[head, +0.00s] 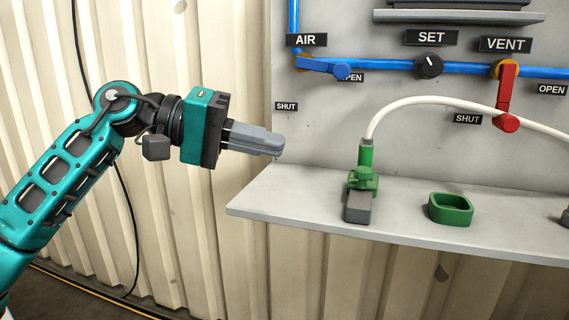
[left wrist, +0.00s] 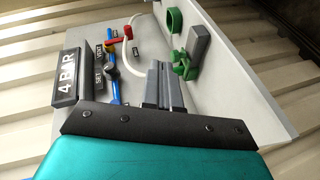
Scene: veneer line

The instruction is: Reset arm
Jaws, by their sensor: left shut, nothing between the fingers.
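My left gripper (head: 276,146) comes in from the left in the head view, teal arm bent, fingers pointing right. Its grey fingers are shut with nothing between them. They are in the air at the left edge of the grey panel, above the shelf's left end and left of the green hose fitting (head: 364,182). In the left wrist view the shut fingers (left wrist: 162,66) point toward the panel, and the green fitting (left wrist: 184,68) lies to their right, apart from them. My right gripper is in neither view.
The shelf (head: 290,205) carries the fitting and an empty green holder (head: 450,209). A white hose (head: 430,101) arches right from the fitting. On the panel are a blue AIR handle (head: 330,67), a black SET knob (head: 429,66) and a red VENT handle (head: 507,95).

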